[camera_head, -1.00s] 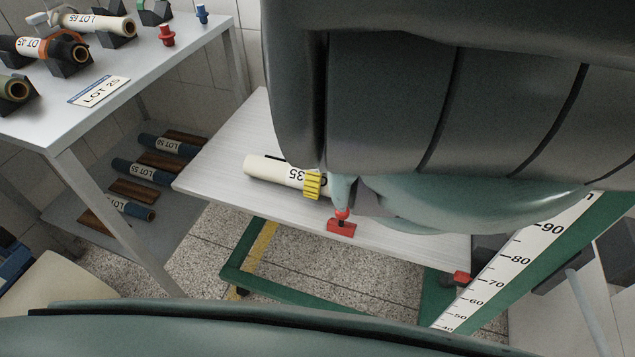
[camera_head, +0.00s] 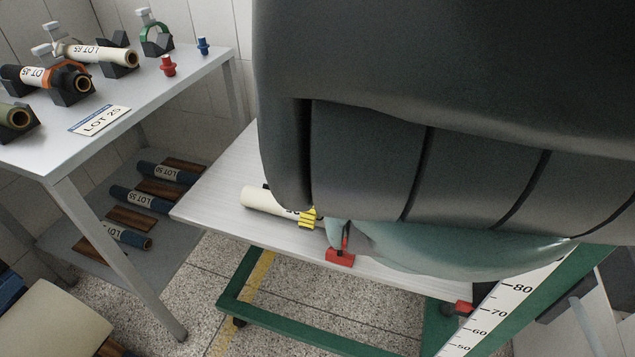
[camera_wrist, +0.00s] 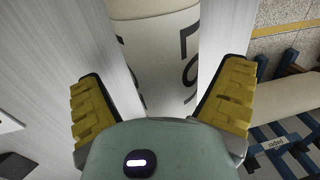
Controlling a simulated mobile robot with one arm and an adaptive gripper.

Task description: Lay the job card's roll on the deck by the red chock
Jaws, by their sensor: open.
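A cream roll (camera_head: 262,201) with a dark-lettered label lies on the pale deck (camera_head: 215,190). My arm hides its right end, and the label is only partly readable. In the wrist view the roll (camera_wrist: 155,40) runs between the two yellow-padded fingers of my gripper (camera_wrist: 160,100). My gripper is open, with a finger on each side of the roll and a gap visible beside it. In the head view one yellow finger (camera_head: 309,217) shows at the roll. The red chock (camera_head: 340,258) sits at the deck's front edge, just right of that finger. The job card (camera_head: 99,121) reads LOT 25.
The side table at left holds a cream roll (camera_head: 100,52), dark and olive rolls on black cradles, a red peg (camera_head: 168,65) and a blue peg (camera_head: 203,46). Several dark blue rolls lie on its lower shelf. A green frame with a scale (camera_head: 500,310) stands at right.

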